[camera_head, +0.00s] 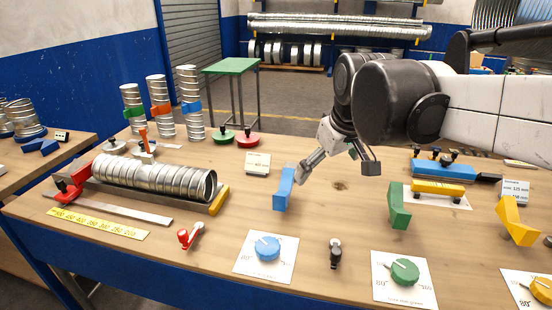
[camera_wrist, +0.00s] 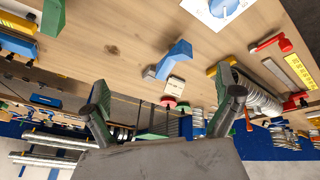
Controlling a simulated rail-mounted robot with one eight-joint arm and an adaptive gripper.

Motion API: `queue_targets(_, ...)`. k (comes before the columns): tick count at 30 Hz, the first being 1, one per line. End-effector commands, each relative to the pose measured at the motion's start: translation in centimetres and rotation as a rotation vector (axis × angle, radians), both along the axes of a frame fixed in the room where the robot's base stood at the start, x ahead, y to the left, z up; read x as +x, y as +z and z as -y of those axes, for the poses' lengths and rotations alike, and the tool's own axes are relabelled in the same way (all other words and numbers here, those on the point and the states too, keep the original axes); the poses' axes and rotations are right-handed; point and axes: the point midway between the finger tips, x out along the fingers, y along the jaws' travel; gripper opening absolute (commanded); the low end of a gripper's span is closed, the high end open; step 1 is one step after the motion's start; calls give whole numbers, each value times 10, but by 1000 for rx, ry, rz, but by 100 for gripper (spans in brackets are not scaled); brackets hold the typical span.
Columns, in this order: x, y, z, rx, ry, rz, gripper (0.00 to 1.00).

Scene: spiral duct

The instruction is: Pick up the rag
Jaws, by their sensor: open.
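I cannot make out a rag in either view. My gripper (camera_head: 335,172) is open and empty above the middle of the bench, and its spread fingers also show in the wrist view (camera_wrist: 166,100). In the head view one fingertip appears close beside a blue angled block (camera_head: 283,189); I cannot tell if they touch. In the wrist view the same blue block (camera_wrist: 176,59) stands apart from both fingers.
A ribbed metal duct (camera_head: 155,178) lies in a holder at left, with upright duct pieces (camera_head: 188,100) behind it. A green block (camera_head: 399,206) and a yellow block (camera_head: 515,220) stand at right. Blue (camera_head: 267,247) and green (camera_head: 404,271) knobs sit along the front.

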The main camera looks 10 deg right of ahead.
Motion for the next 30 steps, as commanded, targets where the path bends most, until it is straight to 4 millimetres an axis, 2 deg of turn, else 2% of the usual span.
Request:
queue_targets(1, 16, 6, 0, -11, 24, -15, 98)
queue_targets(6, 63, 15, 0, -47, 111, -64, 98)
queue_targets(14, 135, 16, -1, -96, 249, -140, 98)
queue_targets(23, 214, -2, -1, -139, 412, -226, 98)
queue_targets(30, 272, -30, -2, -162, 545, -292, 98)
